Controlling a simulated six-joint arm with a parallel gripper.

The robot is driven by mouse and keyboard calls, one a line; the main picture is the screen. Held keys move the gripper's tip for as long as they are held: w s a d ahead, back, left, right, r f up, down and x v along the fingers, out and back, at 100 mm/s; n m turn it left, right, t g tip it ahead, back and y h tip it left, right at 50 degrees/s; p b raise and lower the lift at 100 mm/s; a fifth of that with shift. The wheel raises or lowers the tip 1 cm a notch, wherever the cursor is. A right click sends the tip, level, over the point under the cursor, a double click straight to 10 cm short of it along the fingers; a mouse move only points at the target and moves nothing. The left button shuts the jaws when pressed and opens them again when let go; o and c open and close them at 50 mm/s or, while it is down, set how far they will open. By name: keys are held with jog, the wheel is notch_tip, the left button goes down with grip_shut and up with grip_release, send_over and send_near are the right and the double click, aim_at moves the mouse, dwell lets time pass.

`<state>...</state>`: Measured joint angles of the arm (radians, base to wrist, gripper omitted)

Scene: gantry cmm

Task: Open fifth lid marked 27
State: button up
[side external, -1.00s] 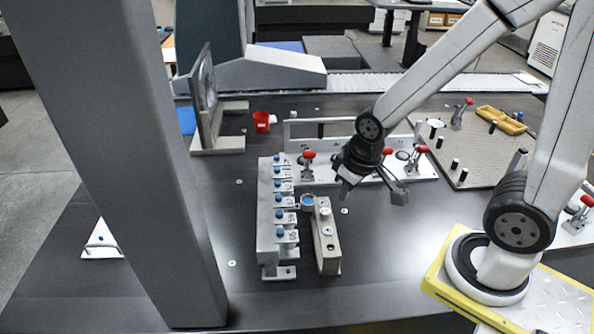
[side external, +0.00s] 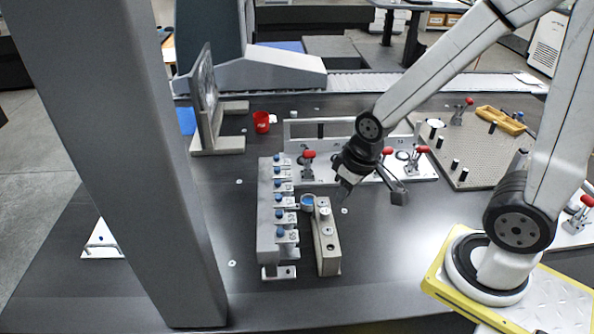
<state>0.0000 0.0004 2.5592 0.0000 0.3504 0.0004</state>
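A grey block (side external: 266,235) holds a row of several lids with blue knobs, running from back to front left of the picture's middle. The front lids (side external: 284,235) carry markings too small to read with certainty, so I cannot pick out the one marked 27. All the lids look down.
Red-handled clamps (side external: 309,162) stand on a light plate behind. A red cup (side external: 262,122) sits farther back. A thick grey column (side external: 125,160) rises at left.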

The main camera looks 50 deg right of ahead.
jog(key=o, duration=0.3)
jog(key=shift+w, duration=0.2)
jog(key=shift+o, duration=0.7)
jog(key=shift+w, duration=0.25)
jog(key=m+g, duration=0.3)
jog(key=m, duration=0.6)
send_over(277, 168)
jog(key=shift+f, duration=2.55)
jog(key=shift+f, duration=0.1)
jog(key=shift+f, duration=3.8)
